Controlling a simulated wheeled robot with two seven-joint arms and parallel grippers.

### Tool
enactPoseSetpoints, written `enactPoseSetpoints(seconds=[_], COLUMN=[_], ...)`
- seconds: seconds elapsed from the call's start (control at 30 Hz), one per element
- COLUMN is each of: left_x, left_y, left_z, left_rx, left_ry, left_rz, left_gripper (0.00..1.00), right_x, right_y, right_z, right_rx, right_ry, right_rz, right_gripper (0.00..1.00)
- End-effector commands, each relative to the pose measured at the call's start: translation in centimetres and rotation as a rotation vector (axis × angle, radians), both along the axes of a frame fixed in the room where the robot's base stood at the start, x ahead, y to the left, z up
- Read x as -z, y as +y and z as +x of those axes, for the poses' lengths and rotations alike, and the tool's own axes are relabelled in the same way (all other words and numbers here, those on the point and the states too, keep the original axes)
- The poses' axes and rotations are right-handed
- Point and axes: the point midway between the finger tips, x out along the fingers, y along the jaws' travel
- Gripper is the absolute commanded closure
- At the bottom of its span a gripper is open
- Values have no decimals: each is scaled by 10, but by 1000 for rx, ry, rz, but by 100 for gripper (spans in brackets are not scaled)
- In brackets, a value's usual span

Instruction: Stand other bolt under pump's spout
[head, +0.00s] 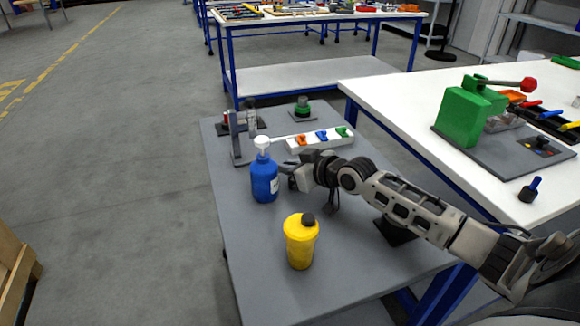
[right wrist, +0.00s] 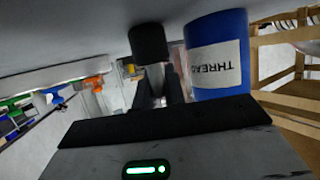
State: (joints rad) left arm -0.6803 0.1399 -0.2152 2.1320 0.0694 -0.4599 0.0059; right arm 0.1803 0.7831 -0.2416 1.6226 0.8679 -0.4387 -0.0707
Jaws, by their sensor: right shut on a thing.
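The blue pump bottle (head: 264,182) with a white pump head (head: 262,143) stands on the grey table; its spout points right. My right gripper (head: 289,177) is just right of the bottle. In the right wrist view the gripper (right wrist: 160,88) is shut on a bolt with a black round head (right wrist: 149,42) and a grey shank. The head is toward the grey table surface; I cannot tell whether it touches. The labelled blue bottle (right wrist: 217,55) is close beside the bolt. In the head view the gripper mostly hides the bolt. My left gripper is not in view.
A yellow bottle (head: 300,243) with a dark cap stands in front. Behind are a white holder (head: 322,138) with coloured pieces and a grey upright fixture (head: 238,140). On the white table at right are a green device (head: 463,117) and a dark-based blue piece (head: 531,189).

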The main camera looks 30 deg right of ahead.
Motion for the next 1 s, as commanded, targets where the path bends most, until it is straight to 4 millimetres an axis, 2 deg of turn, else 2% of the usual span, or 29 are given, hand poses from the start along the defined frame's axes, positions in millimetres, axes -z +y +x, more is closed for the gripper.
enactPoseSetpoints(seconds=[0.03, 0.1, 0.47, 0.57, 1.0], left_x=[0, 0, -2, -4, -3], left_y=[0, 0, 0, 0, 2], left_z=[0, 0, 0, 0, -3], left_rx=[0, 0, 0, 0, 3], left_ry=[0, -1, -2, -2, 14], left_rz=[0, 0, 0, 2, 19], left_gripper=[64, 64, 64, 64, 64], right_x=[1, 0, -2, -6, -36], right_y=[0, 0, -2, -5, -20], right_z=[0, 0, -4, -15, -86], right_rx=[0, 0, 1, 1, -2], right_ry=[0, 0, 1, 2, 4], right_rz=[0, 0, -1, -2, -2], right_gripper=[80, 66, 66, 66, 66])
